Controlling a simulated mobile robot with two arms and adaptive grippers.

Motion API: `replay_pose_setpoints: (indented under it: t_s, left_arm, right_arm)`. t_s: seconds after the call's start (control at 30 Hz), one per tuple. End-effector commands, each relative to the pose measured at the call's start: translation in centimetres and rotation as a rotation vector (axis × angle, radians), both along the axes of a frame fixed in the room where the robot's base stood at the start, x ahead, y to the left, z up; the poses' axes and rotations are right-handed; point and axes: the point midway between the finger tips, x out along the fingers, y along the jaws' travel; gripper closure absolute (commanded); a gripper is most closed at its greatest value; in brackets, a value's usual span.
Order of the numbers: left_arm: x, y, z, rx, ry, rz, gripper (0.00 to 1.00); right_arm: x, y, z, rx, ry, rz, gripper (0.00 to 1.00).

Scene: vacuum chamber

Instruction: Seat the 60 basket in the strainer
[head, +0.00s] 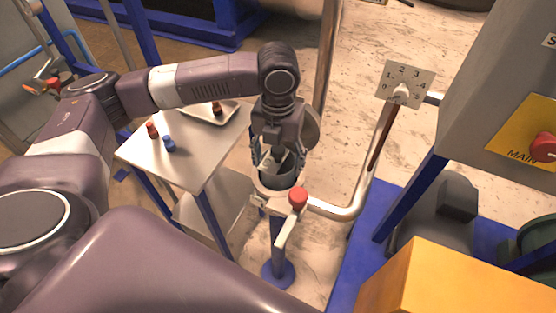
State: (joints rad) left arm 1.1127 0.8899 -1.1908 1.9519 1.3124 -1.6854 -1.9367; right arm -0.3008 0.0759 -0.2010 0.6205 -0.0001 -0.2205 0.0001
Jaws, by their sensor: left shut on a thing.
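The strainer (268,199) is a pale, open-topped body on a blue post, joined to a pipe at its right. My left gripper (274,160) points down over the strainer's mouth, shut on a grey basket (279,180). The basket stands upright at the mouth, its upper part showing and its lower part hidden by the strainer's rim. I cannot tell how deep it sits, and no 60 marking is readable. A round grey disc, perhaps the strainer's lid, shows partly behind the gripper. My right gripper is not in view.
A red-knobbed valve handle (298,198) stands close to the strainer's front right. A metal table (200,165) at left bears small red (152,130) and blue (169,144) pieces and a tray (231,112). A numbered dial plate (409,83) and grey cabinet (500,90) are at right.

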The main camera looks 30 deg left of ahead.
Motion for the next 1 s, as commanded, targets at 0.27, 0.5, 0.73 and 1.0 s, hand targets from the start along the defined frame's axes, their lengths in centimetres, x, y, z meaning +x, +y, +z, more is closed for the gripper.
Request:
replay_pose_setpoints:
  t_s: [0.27, 0.5, 0.73, 1.0]
  left_arm:
    - [0.0, 0.0, -0.3, 0.000, 0.000, 0.000, 0.74]
    - [0.0, 0.0, -1.1, 0.001, 0.000, -0.001, 0.74]
    - [0.0, 0.0, -1.2, 0.001, 0.000, -0.001, 0.26]
    - [0.0, 0.0, -1.2, 0.001, 0.000, 0.000, 0.22]
  right_arm:
    - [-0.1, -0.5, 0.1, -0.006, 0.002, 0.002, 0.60]
    - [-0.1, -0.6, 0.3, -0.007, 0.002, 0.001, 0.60]
    - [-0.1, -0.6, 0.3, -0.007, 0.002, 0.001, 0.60]
    - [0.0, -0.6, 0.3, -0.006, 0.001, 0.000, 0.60]
